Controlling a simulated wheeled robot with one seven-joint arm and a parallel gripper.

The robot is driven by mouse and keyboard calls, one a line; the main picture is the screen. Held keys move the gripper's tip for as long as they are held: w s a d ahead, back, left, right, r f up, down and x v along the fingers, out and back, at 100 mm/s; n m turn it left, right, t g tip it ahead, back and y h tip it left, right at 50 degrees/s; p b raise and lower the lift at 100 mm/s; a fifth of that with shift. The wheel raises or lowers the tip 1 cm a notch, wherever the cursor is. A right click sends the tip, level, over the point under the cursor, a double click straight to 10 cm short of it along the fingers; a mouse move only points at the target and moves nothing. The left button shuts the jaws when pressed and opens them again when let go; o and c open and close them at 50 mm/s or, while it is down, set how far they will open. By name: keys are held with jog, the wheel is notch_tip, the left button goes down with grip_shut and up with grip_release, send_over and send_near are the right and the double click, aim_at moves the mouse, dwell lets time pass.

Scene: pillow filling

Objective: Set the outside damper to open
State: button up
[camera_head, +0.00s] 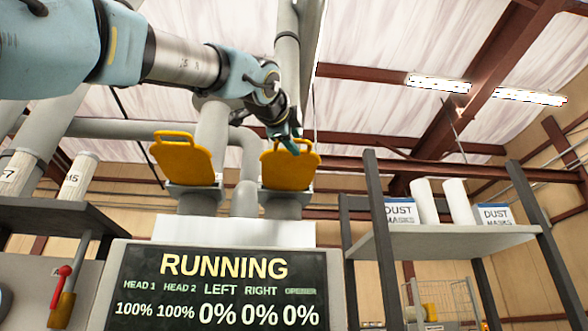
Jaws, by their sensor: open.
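Two yellow damper plates with handle tops sit in slots on grey ducts above the display. The left damper plate (181,165) is tilted, its handle to the upper left. The right damper plate (288,172) stands more upright. No label shows which is the outside one. My arm reaches in from the upper left.
The display (218,287) below reads RUNNING, with head 1 and head 2 at 100% and left, right and opener at 0%. A shelf (440,241) with dust mask boxes stands at right. A red-handled lever (62,280) is at lower left. Ducts rise close behind my gripper.

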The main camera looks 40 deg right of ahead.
jog(key=b+v, duration=0.4)
jog(key=v, duration=0.6)
jog(key=shift+a+f, duration=0.15)
jog(key=shift+a, duration=0.2)
jog(key=shift+s, duration=0.2)
